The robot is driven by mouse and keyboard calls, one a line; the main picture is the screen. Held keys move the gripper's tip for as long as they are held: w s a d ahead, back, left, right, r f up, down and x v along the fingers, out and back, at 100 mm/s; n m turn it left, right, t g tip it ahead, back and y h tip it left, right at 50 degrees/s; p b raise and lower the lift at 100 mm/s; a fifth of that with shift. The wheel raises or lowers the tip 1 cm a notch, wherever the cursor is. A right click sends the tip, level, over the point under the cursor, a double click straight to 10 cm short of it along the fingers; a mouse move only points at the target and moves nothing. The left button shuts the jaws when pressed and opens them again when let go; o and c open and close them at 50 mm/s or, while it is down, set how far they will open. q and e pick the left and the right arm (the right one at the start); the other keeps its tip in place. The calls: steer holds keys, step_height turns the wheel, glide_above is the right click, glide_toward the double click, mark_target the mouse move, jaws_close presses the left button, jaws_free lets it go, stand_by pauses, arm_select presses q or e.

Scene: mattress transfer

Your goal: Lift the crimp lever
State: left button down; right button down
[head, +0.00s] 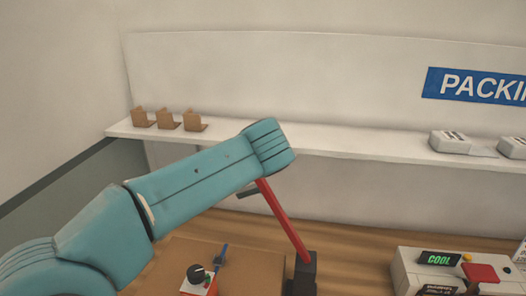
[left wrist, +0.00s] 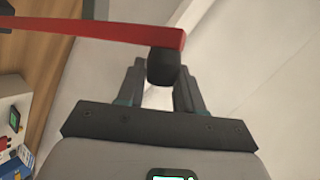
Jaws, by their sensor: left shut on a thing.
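The crimp lever (head: 285,220) is a red bar rising from a dark pivot block (head: 303,272) at the bottom of the head view, tilted up and to the left. Its upper end passes behind my left wrist. In the left wrist view the red bar (left wrist: 95,30) runs across the top and ends in a black knob (left wrist: 163,66). My left gripper (left wrist: 161,82) is shut on this knob, with a finger on either side. In the head view my left arm hides most of the gripper. My right gripper is in neither view.
A white shelf (head: 340,153) along the back wall holds several brown brackets (head: 167,122) and pale boxes (head: 450,141). A control box with a black knob (head: 198,273) stands left of the pivot. A machine with a green "COOL" display (head: 438,258) stands at right.

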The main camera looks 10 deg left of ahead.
arm_select(q)
steer(key=shift+d, duration=0.2)
steer(key=c, duration=1)
jaws_free()
steer(key=shift+o, duration=1.1)
steer(key=shift+d, duration=0.15)
steer(key=shift+s+a+r, duration=0.15)
steer(key=shift+s+a, duration=0.05)
steer(key=shift+s, duration=0.05)
steer(key=b+v, duration=0.3)
steer(key=v, duration=1.3)
steer(key=shift+w+d, duration=0.2)
